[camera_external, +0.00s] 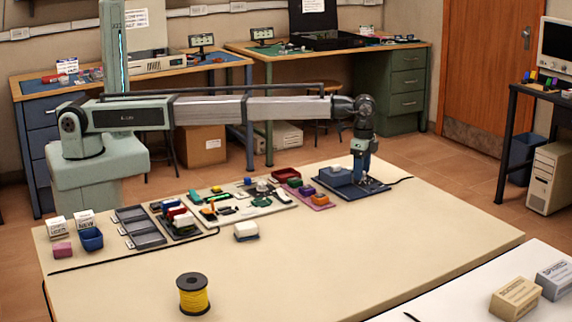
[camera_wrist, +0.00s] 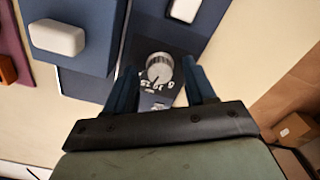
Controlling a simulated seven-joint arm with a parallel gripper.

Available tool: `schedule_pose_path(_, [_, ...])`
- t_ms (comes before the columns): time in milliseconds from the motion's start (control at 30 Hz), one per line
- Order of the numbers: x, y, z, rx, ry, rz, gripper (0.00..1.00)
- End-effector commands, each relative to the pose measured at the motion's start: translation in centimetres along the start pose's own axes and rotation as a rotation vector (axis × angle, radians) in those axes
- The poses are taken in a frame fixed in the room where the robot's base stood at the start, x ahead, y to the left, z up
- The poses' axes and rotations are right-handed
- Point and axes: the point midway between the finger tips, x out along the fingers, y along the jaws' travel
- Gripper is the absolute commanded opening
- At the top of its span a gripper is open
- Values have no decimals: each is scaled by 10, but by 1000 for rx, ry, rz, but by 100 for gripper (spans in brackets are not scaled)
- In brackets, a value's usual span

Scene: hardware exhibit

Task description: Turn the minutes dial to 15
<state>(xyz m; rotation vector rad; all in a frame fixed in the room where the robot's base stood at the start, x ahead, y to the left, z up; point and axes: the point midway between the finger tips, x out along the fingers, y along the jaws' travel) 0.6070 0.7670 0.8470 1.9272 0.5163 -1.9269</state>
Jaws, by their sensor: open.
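A round grey-silver dial (camera_wrist: 160,68) with a dark pointer mark and white numbers around its near side sits on a dark blue panel (camera_wrist: 152,40). The numbers are too small to read surely. My gripper (camera_wrist: 159,64) is open, with one finger to the left of the dial and one to the right. Gaps show on both sides, and I cannot tell how far above the panel the fingertips are. In the external view my gripper (camera_external: 361,180) points down over the blue panel (camera_external: 343,194) at the table's far right, and hides the dial.
A raised blue box (camera_wrist: 68,62) with a white block (camera_wrist: 57,37) stands left of my fingers. Coloured bins and parts trays lie left of the panel. A yellow wire spool (camera_external: 193,294) stands in front.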

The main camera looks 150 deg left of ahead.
Motion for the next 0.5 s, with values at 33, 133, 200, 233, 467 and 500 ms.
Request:
schedule_pose_path(33, [0, 0, 0, 0, 0, 0, 55])
schedule_pose_path(133, [-4, 0, 0, 0, 1, 0, 55])
schedule_pose_path(200, [-10, 0, 0, 0, 1, 0, 55])
schedule_pose_path(233, [-14, 0, 0, 0, 1, 0, 55])
schedule_pose_path(467, [-55, 0, -1, 0, 1, -1, 55])
schedule_pose_path(500, [-63, 0, -1, 0, 2, -1, 55])
